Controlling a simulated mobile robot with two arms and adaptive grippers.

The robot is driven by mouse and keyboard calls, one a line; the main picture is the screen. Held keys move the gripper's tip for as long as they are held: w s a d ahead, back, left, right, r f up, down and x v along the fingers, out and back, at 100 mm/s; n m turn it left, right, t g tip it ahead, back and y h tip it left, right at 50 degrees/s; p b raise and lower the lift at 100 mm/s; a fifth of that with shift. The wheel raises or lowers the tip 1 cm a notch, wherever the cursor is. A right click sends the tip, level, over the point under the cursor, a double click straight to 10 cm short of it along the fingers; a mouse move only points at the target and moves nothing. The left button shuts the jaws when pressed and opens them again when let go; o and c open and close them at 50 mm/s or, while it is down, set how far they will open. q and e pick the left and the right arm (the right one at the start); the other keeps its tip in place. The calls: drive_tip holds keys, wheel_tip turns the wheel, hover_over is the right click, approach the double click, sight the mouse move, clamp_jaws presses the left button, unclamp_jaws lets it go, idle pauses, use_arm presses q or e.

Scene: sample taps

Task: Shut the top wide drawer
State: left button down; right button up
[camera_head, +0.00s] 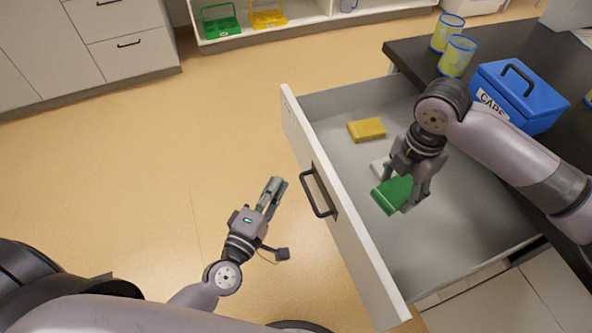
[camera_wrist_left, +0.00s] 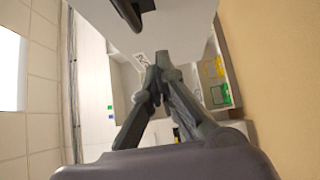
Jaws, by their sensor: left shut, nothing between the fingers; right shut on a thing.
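The top wide drawer (camera_head: 345,222) is pulled far out, with its white front and dark bar handle (camera_head: 318,194) facing left in the head view. My left gripper (camera_head: 274,184) is shut and empty, left of the handle and apart from it. In the left wrist view its fingers (camera_wrist_left: 162,68) are closed together, and the dark handle (camera_wrist_left: 132,10) shows at the top edge. My right gripper (camera_head: 408,186) is over the drawer's inside, shut on a green object (camera_head: 393,195). A yellow block (camera_head: 366,129) lies in the drawer. A white item (camera_head: 381,167) is partly hidden by the right gripper.
A blue caps box (camera_head: 520,95) and blue-rimmed yellow cups (camera_head: 457,56) stand on the dark counter (camera_head: 408,52) above the drawer. A shelf (camera_head: 310,22) holds green and yellow carriers at the back. The floor left of the drawer is clear.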

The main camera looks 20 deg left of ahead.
sight(306, 158)
drive_tip(key=shift+r+p, duration=0.45)
drive_tip(key=shift+r, duration=0.15)
use_arm(q)
drive_tip(key=shift+w+d, duration=0.9)
drive_tip(key=shift+w, duration=0.3)
drive_tip(key=shift+w+d, duration=0.9)
drive_tip(key=shift+w, duration=0.3)
